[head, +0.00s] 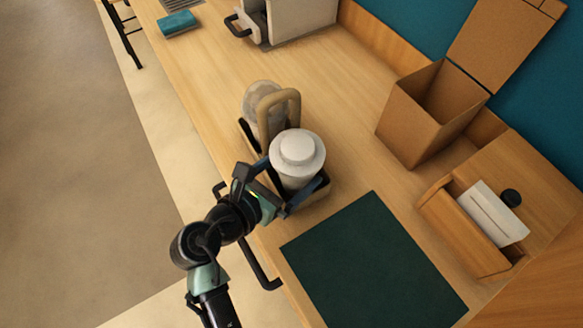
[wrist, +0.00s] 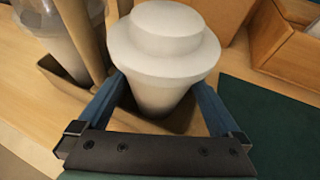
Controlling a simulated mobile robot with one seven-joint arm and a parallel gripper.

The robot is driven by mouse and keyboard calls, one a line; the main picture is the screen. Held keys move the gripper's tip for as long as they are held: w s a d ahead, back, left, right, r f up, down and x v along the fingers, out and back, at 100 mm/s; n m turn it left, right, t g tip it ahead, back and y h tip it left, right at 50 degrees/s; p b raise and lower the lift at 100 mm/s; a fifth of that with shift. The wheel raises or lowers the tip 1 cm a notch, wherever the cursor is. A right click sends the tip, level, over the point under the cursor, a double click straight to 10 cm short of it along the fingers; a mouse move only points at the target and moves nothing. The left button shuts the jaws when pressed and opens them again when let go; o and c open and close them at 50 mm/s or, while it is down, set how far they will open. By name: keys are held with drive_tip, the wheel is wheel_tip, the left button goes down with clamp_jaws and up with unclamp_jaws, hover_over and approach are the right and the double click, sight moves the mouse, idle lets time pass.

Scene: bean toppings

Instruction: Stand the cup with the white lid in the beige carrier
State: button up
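The cup with the white lid (head: 298,158) stands upright at the near right end of the beige carrier (head: 318,200). It also shows in the wrist view (wrist: 165,50), with its lower part inside the carrier's compartment (wrist: 185,122). The carrier's arched handle (head: 291,98) rises behind it. My gripper (head: 294,178) reaches in from the left and has one blue finger on each side of the cup. In the wrist view the fingers (wrist: 160,95) flank the cup's body. Small gaps seem to show beside the cup, but contact at the fingertips is hidden.
A clear cup (head: 254,98) stands in the carrier's other compartment. A dark green mat (head: 372,265) lies to the right. An open cardboard box (head: 425,120), a wooden holder (head: 465,235), a machine (head: 300,18) and a teal sponge (head: 178,23) stand around the counter.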

drive_tip(key=v, duration=1.2)
drive_tip(key=w+r+m+t+y, duration=0.3)
drive_tip(key=w+r+m, duration=0.4)
drive_tip(key=r, duration=0.4)
drive_tip(key=w+r+m+t+y, duration=0.3)
drive_tip(key=w+r+m, duration=0.4)
drive_tip(key=r, duration=0.3)
drive_tip(key=s+d+r+m+t, duration=0.2)
drive_tip(key=r+m, duration=0.3)
drive_tip(key=r, duration=0.5)
drive_tip(key=s+d+r+m+t+y, duration=0.1)
drive_tip(key=s+d+r+m+t, duration=0.2)
drive_tip(key=r, duration=0.7)
drive_tip(key=s+d+r+m+t+y, duration=0.1)
drive_tip(key=s+r+m+t, duration=0.4)
drive_tip(key=r, duration=0.6)
drive_tip(key=shift+s+d+m+t+p, duration=0.25)
drive_tip(key=shift+d+m+p, duration=0.2)
drive_tip(key=shift+d+m, duration=0.4)
